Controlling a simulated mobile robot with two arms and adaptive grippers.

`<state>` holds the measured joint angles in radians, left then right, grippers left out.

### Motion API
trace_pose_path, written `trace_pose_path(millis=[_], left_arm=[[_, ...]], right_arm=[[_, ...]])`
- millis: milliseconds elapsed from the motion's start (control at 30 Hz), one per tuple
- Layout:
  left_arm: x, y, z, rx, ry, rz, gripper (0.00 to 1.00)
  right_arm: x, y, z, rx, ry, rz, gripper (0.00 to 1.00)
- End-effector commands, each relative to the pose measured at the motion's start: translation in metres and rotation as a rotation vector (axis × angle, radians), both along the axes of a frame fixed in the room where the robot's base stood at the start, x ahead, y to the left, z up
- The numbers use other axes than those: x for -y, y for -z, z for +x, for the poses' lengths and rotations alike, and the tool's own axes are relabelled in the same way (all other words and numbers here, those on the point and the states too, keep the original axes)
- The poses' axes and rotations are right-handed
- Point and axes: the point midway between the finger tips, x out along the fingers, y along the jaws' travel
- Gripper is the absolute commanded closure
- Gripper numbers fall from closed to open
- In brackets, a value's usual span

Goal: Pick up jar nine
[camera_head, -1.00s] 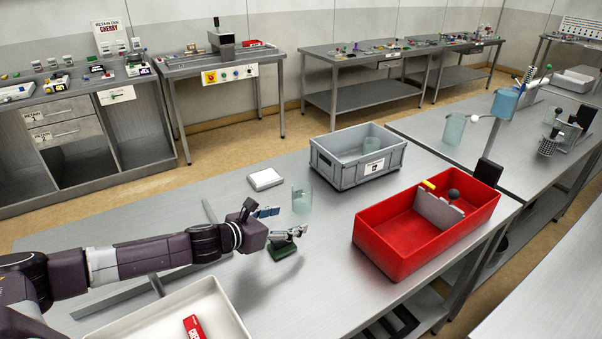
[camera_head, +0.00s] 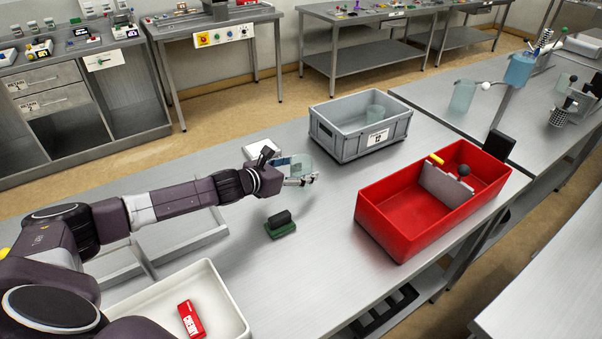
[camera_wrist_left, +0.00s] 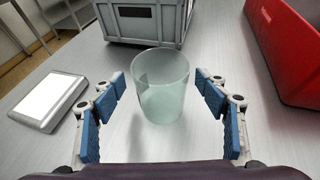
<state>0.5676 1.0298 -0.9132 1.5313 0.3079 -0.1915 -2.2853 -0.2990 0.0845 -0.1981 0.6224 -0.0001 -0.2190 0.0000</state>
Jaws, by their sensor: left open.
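A pale green translucent jar (camera_head: 304,163) stands upright on the steel table; no number can be read on it. It also shows in the left wrist view (camera_wrist_left: 162,95). My left gripper (camera_head: 297,172) is open at the jar, its blue-padded fingers on either side. In the left wrist view the jar stands between and slightly ahead of the fingertips (camera_wrist_left: 160,84), with a gap on both sides. My right gripper is not in view.
A red bin (camera_head: 385,233) stands right of the jar. A white flat device (camera_head: 258,148) lies close behind my gripper. A dark block with a green base (camera_head: 280,226) is in front. A white tray (camera_head: 235,305) holds a red box (camera_head: 190,319).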

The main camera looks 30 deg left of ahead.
Motion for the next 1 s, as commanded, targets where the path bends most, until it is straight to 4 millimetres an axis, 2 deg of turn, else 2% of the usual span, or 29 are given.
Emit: trace_pose_path(millis=[133, 400, 800, 1000], left_arm=[[0.0036, 0.0059, 0.0115, 0.001, 0.001, 0.000, 0.33], [0.0040, 0.0065, 0.0122, -0.001, 0.001, 0.001, 0.34], [0.0039, 0.0064, 0.0120, -0.001, 0.001, 0.001, 0.78], [0.0039, 0.0059, 0.0121, 0.000, 0.001, 0.001, 0.78]], right_arm=[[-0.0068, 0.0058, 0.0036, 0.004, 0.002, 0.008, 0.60], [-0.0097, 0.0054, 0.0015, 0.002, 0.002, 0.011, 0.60], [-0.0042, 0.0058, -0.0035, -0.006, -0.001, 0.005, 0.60], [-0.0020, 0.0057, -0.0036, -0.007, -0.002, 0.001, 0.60]])
